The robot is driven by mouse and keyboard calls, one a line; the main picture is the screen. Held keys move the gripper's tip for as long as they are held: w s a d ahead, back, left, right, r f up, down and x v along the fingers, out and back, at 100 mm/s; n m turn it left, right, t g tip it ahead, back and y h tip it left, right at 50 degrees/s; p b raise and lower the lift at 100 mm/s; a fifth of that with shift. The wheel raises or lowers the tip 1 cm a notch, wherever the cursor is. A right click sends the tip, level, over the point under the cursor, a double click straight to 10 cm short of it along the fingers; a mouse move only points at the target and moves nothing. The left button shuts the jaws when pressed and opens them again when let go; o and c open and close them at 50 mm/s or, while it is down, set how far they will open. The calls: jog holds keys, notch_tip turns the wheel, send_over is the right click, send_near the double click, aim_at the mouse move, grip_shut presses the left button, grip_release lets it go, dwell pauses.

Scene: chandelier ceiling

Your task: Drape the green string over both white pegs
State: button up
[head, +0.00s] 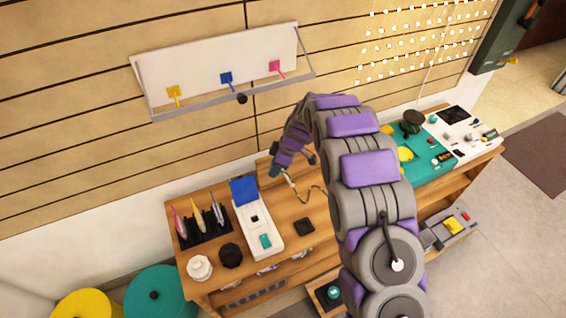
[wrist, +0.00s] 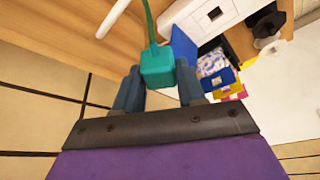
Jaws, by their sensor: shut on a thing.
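My gripper (head: 275,170) is above the wooden workbench, near the wall side. In the wrist view my gripper (wrist: 158,75) is shut on a teal block (wrist: 158,66). The green string (wrist: 151,22) runs from this block out of the top of the picture. In the head view a thin, dark greenish string (head: 312,192) curves right from near the gripper, and my arm hides where it ends. One white peg (wrist: 114,18) stands beside the string in the wrist view, apart from the block. I cannot make out a second peg in either view.
A white device with a blue lid (head: 255,225) stands left of the gripper. A teal mat (head: 428,160) lies right of my arm. A slatted wall (head: 210,120) rises behind.

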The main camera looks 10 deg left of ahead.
jog(key=shift+s+a+f, duration=0.1)
jog(key=shift+s+a, duration=0.1)
jog(key=shift+a, duration=0.3)
jog(key=shift+d, duration=0.45)
jog(key=shift+s+a+f, duration=0.25)
jog(key=shift+s+f, duration=0.05)
jog(key=shift+f, duration=0.1)
jog(key=s+f, duration=0.4)
jog(key=f, duration=0.2)
jog(key=shift+a+f, duration=0.4)
jog(key=shift+a, duration=0.05)
jog(key=shift+r, duration=0.1)
jog(key=shift+a+v, duration=0.15)
jog(key=shift+v, duration=0.75)
jog(key=shift+a+v, duration=0.2)
jog(key=shift+v, duration=0.75)
jog(key=shift+w+r, duration=0.1)
jog(key=shift+r, duration=0.05)
jog(key=shift+d, duration=0.15)
